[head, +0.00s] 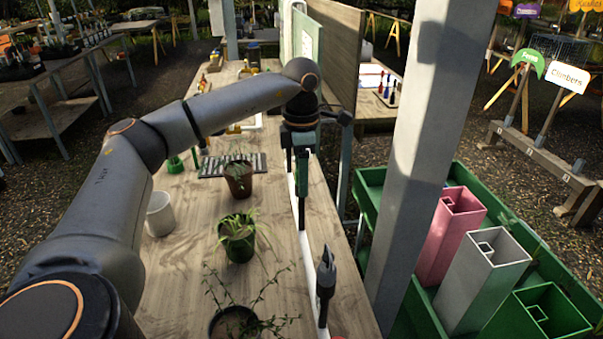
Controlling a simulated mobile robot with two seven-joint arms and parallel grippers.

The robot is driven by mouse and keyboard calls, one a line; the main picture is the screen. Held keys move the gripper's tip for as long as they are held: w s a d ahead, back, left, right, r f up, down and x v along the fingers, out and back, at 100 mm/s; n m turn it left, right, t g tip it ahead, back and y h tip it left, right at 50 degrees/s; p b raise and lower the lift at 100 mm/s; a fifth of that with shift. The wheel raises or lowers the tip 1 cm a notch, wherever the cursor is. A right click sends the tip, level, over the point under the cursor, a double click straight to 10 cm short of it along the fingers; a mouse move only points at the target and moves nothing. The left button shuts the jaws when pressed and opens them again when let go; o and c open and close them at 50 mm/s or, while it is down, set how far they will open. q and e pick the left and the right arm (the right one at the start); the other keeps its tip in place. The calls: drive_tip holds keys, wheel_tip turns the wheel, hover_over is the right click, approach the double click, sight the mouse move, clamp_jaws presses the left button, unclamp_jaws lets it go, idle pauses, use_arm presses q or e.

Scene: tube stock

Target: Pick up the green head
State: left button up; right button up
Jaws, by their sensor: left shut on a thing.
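My left arm reaches in from the left over the wooden bench. Its gripper (302,158) points down above the white strip along the bench's right side. It is shut on the green head (303,175), a narrow upright piece whose upper end is partly hidden by the gripper. A dark thin shaft shows below it, close to the white strip; whether it touches anything there is hard to tell. My right gripper is not in view.
A dark upright tool with a pointed grey top (325,272) stands nearer on the right. Potted plants (239,246) and a white pot (160,214) stand on the bench. A grey post (420,130) and a green crate (369,196) with tall square tubes are to the right.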

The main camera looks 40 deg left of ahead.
use_arm(q)
clamp_jaws()
drive_tip(key=shift+r, duration=0.8)
drive_tip(key=s+a+r+p, duration=0.1)
drive_tip(key=a+r+p, duration=0.1)
drive_tip(key=a+r, duration=0.9)
drive_tip(key=shift+a+r+p, duration=0.2)
drive_tip(key=shift+a+p, duration=0.15)
drive_tip(key=shift+a, duration=1.15)
drive_tip(key=shift+s, duration=0.1)
